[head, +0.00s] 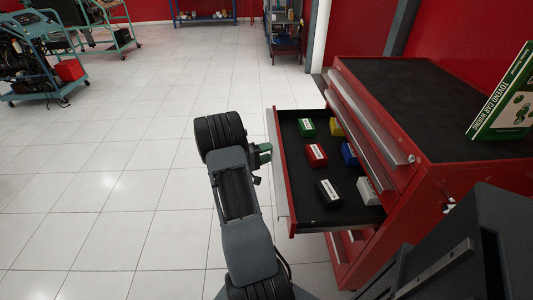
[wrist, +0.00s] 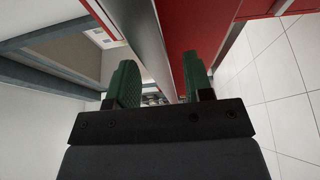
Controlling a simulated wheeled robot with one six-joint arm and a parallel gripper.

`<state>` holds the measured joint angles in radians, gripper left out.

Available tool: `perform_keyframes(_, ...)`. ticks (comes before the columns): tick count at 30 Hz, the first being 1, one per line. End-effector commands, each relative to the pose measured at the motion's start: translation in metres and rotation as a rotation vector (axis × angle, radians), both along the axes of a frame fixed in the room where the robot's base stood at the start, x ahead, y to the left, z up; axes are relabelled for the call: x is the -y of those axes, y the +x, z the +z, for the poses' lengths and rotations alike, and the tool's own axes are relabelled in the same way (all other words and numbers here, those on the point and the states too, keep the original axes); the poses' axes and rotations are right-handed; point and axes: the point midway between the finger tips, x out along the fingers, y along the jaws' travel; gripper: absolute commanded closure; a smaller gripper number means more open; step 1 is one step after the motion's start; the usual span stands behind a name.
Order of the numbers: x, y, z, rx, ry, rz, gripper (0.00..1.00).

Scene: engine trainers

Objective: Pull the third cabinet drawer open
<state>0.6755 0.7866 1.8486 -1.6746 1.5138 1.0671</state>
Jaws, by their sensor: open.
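The red cabinet (head: 450,190) stands at the right in the head view. One of its drawers (head: 310,205) is pulled well out to the left, below closed drawers with silver handle strips (head: 372,125). It has a black liner and a silver front edge (head: 279,180). My gripper (head: 264,154), with green fingers, is at the outer side of this drawer front. In the wrist view my gripper (wrist: 160,82) has its fingers apart, with a silver strip (wrist: 150,40) and a red panel (wrist: 192,25) between them. Whether the fingers touch the strip is unclear.
Small labelled boxes lie in the open drawer: green (head: 307,128), yellow, red (head: 316,155), blue, black (head: 328,194) and white. A green book (head: 508,95) stands on the cabinet's black top. The tiled floor (head: 110,190) left of my arm is clear; engine stands are far left.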

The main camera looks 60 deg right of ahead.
Motion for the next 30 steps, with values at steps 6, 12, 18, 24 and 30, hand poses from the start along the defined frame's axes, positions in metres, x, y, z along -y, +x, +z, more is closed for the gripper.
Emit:
perform_keyframes(6,0.0008,-0.0004,-0.0001,0.000,0.000,0.000,0.53)
perform_keyframes(12,0.0007,-0.0004,0.0000,0.000,0.000,0.000,0.67)
perform_keyframes(18,0.0005,-0.0005,-0.0004,0.001,0.001,0.000,0.86)
perform_keyframes(24,0.0003,-0.0005,-0.0014,0.001,0.003,0.000,1.00)
perform_keyframes(30,-0.0001,-0.0003,-0.0029,0.000,0.004,-0.002,1.00)
